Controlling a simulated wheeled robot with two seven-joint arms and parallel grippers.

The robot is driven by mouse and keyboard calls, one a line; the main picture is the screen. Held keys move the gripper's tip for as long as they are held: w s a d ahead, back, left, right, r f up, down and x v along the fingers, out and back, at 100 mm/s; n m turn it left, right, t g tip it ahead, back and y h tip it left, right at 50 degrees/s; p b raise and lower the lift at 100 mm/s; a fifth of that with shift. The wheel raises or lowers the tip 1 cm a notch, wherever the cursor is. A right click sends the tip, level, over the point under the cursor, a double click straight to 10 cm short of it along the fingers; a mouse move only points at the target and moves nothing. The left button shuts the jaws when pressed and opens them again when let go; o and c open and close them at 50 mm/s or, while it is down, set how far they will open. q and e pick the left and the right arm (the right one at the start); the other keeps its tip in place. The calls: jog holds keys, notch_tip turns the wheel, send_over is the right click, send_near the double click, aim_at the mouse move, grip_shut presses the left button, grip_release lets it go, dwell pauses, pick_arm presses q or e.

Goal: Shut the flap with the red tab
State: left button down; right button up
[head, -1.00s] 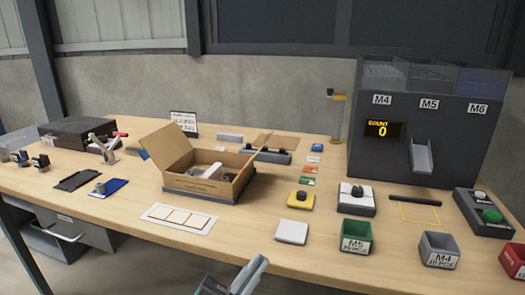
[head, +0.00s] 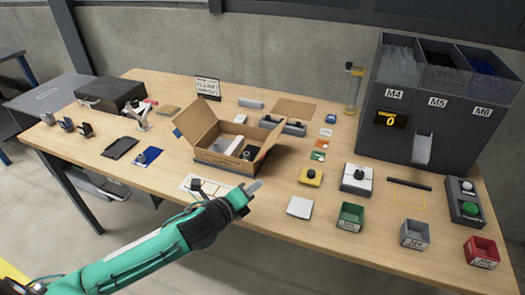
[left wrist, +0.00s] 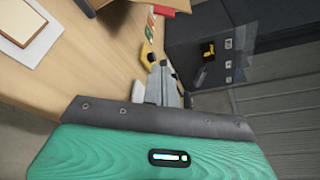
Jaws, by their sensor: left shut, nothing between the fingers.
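The open cardboard box (head: 222,163) stands mid-table in the head view, with white and dark items inside. Its left flap (head: 195,122) stands up, and its right flap (head: 268,140) leans outward. No red tab can be made out on it in the head view. In the left wrist view a red strip (left wrist: 170,8) shows at the top edge beside brown cardboard; which flap it belongs to is unclear. My left gripper (head: 254,187) is shut and empty, in front of the box and apart from it. Its fingers (left wrist: 168,88) also show in the left wrist view. My right gripper is out of view.
A white card (head: 300,207), a yellow-based knob (head: 311,177) and a green bin (head: 350,217) lie right of my gripper. A white panel (head: 205,187) lies in front of the box. The dark dispenser (head: 440,120) stands at back right.

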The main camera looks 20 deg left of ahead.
pick_arm(q)
jog(key=x, duration=0.5)
jog(key=p+x, duration=0.1)
jog(key=x, duration=0.3)
jog(key=shift+w+a+f, duration=0.1)
jog(key=shift+w, duration=0.35)
jog(key=a+r+p, duration=0.1)
jog(key=a+r, duration=0.1)
jog(key=a, duration=0.1)
jog(key=shift+w+a+p, duration=0.1)
jog(key=shift+w+p, duration=0.05)
jog(key=shift+p, duration=0.2)
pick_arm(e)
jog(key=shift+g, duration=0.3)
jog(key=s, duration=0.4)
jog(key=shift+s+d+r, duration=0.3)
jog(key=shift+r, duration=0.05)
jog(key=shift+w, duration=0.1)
